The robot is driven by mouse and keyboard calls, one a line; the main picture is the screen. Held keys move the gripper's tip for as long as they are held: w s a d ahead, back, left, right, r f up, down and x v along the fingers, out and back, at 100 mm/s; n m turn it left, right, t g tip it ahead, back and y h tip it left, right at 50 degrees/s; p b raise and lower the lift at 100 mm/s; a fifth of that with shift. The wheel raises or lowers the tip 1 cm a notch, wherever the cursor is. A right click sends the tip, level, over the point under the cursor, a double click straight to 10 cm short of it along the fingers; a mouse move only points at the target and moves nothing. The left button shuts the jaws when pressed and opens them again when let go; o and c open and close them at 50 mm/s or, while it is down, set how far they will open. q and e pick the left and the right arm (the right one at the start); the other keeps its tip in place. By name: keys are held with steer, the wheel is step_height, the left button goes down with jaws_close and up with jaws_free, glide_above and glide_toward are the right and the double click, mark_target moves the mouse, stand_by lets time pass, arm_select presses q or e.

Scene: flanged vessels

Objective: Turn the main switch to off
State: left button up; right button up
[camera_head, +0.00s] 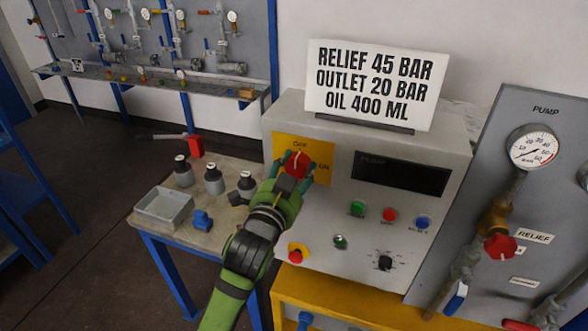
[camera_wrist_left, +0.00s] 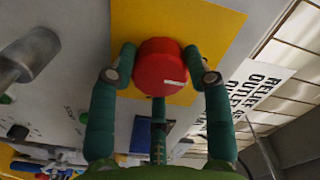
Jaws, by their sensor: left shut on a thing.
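The main switch is a red round knob (camera_head: 297,164) on a yellow plate (camera_head: 318,150) at the upper left of the grey control box. "OFF" is printed above the knob and "ON" to its right. My left gripper (camera_head: 298,172) is shut on the knob, with a finger on each side. In the left wrist view the red knob (camera_wrist_left: 160,67) sits between the two green fingers (camera_wrist_left: 160,75), and a white mark on its face points to the right, toward the sign side. My right gripper is not in view.
Green, red and blue buttons (camera_head: 389,214), a small black dial (camera_head: 384,262) and a red emergency button (camera_head: 298,252) are on the same box. A sign (camera_head: 372,85) stands on top. A side table (camera_head: 160,228) with bottles and a tray is at left.

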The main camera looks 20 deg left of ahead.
arm_select(q)
steer(key=shift+d+r, duration=0.1)
steer(key=shift+r, duration=0.05)
steer(key=o, duration=0.9)
steer(key=shift+o, duration=1.3)
steer(key=shift+d, duration=0.15)
steer(key=shift+s, duration=0.15)
steer(key=s, duration=0.7)
steer(key=shift+s, duration=0.1)
